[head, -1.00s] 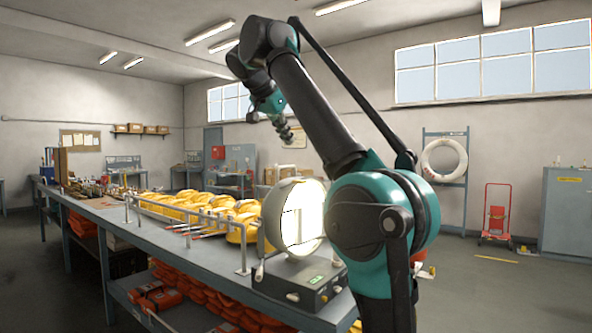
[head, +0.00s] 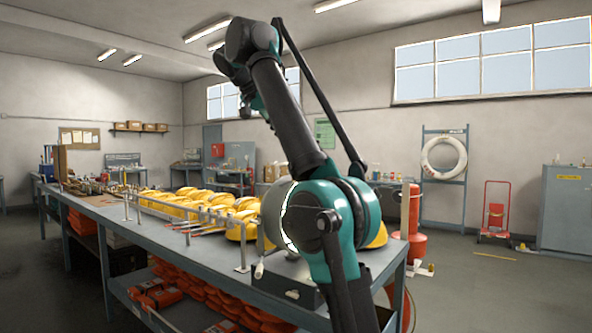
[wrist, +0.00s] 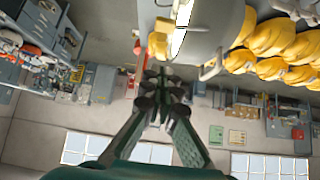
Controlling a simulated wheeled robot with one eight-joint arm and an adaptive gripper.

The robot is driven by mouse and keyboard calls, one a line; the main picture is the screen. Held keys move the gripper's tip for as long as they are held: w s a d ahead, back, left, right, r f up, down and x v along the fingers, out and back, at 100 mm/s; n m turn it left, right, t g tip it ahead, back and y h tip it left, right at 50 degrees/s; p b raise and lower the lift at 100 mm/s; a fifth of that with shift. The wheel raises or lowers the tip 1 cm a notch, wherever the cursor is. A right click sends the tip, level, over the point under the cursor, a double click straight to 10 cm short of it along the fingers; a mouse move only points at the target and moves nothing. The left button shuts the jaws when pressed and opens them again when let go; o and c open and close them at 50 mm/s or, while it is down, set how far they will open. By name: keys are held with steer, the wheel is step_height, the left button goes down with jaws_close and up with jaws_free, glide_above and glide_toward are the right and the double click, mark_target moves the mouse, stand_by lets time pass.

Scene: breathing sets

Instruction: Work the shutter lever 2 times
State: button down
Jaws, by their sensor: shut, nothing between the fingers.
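The signal lamp (head: 271,215) is a grey drum on a dark box base on the bench, at the bench's near right end. My arm covers most of its face, and only a bright lit rim shows. A small pale knob (head: 259,270) stands at the left of the base; I cannot tell if it is the shutter lever. My gripper (wrist: 161,88) is shut and empty, apart from the lamp. In the head view its fingers are hidden behind my arm.
Yellow cases (head: 205,205) lie in rows on the bench (head: 150,232) behind a low metal rail (head: 242,245). A red cylinder (head: 412,215) stands right of the bench. The floor at right is mostly open.

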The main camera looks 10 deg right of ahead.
steer(key=shift+s+a+f+x, duration=0.25)
steer(key=shift+f+x, duration=0.1)
steer(key=shift+x, duration=1.7)
steer(key=shift+s+a+f+x, duration=0.25)
steer(key=shift+f+x, duration=0.1)
steer(key=shift+x, duration=1.75)
steer(key=shift+s+a+f+x, duration=0.2)
steer(key=shift+f+x, duration=0.15)
steer(key=shift+x, duration=1.7)
